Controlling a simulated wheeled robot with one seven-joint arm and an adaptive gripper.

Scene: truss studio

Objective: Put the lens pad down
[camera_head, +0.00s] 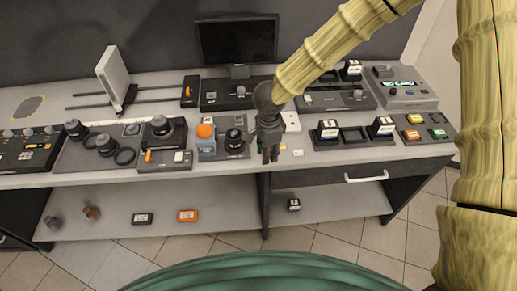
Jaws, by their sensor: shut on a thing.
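My gripper (270,157) points down at the front middle of the long counter, just right of a grey unit (236,144) with a black knob. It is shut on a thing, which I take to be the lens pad. The pad is too small and too hidden between the dark fingers to make out its shape or colour. I cannot tell whether it touches the counter top.
The grey counter (225,168) is crowded with control units, a monitor (236,38) and an upright white panel (113,75). Small bare patches lie around my gripper, with a small white tag (298,152) to its right. A lower shelf (235,221) holds several small items.

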